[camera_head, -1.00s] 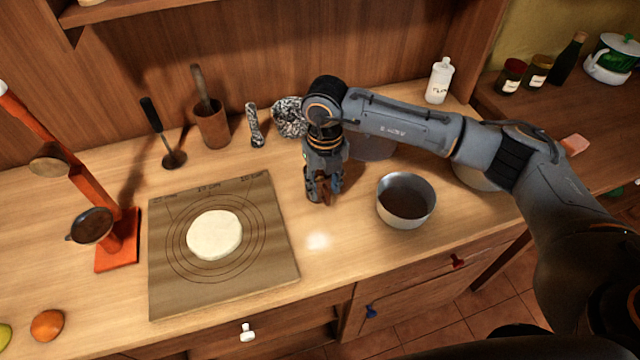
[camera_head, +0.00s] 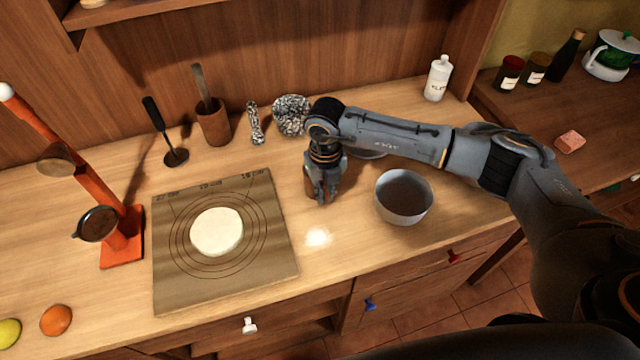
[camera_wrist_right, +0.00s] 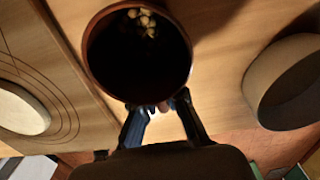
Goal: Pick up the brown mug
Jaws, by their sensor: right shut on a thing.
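The brown mug (camera_wrist_right: 137,50) fills the upper middle of the right wrist view. It is round and dark inside, with a few pale pieces in it. My right gripper (camera_wrist_right: 160,104) is shut on it at its near side, where a small brown part shows between the fingertips. In the head view my right gripper (camera_head: 323,198) points down at the counter right of the pastry mat, and it hides most of the mug (camera_head: 309,186). I cannot tell whether the mug touches the counter. My left gripper is not in view.
A metal bowl (camera_head: 404,198) stands close to the right of my gripper. The mat (camera_head: 273,262) with flat dough (camera_head: 217,232) lies to the left. Flour (camera_head: 318,237) is spilled in front. A crumpled silvery thing (camera_head: 291,114) and a wooden cup (camera_head: 213,127) stand behind.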

